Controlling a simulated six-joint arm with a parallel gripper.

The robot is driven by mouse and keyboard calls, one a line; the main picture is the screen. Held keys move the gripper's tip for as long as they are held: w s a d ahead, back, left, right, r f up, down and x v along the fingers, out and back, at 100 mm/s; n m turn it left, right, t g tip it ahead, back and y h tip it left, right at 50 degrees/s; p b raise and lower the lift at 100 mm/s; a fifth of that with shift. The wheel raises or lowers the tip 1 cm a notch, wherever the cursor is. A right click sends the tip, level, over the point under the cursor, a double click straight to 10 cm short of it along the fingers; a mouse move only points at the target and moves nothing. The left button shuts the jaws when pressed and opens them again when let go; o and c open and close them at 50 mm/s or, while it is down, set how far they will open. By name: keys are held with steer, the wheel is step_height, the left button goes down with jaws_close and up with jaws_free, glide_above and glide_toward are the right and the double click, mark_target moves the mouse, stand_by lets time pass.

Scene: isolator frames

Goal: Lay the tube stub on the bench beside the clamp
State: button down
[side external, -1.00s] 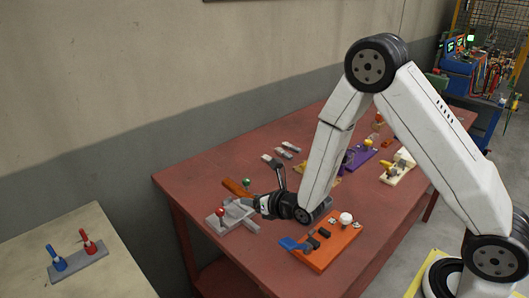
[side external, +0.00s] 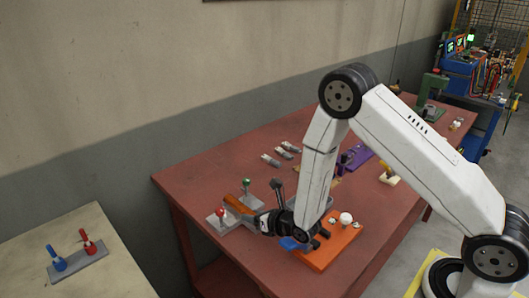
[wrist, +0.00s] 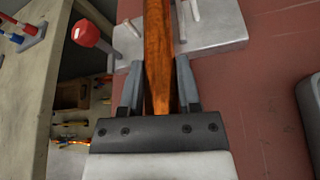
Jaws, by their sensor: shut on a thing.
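The tube stub (wrist: 158,50) is an orange-brown rod. My gripper (wrist: 158,85) is shut on its near end, one finger on each side, in the wrist view. In the side view the stub (side external: 239,205) sticks out to the left from my gripper (side external: 260,216), over the clamp. The clamp (side external: 221,222) is a light grey plate with a red-knobbed lever and a green-knobbed one. In the wrist view its plate (wrist: 220,28) shows behind the stub, with the red knob at left. I cannot tell whether the stub touches the clamp.
An orange plate (side external: 322,259) with a white knob and a blue part lies close right of my gripper. Several small grey pieces (side external: 283,152) lie farther back on the red bench (side external: 215,168). Bare bench shows between them and the clamp. A beige table (side external: 110,265) stands at left.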

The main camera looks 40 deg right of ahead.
steer(key=shift+f, duration=0.45)
steer(key=shift+c, duration=1.5)
jaws_free()
steer(key=shift+f, duration=0.2)
steer(key=shift+v, duration=1.3)
steer(key=shift+s+r, duration=0.2)
steer(key=shift+r, duration=3.35)
steer(key=shift+d, duration=0.1)
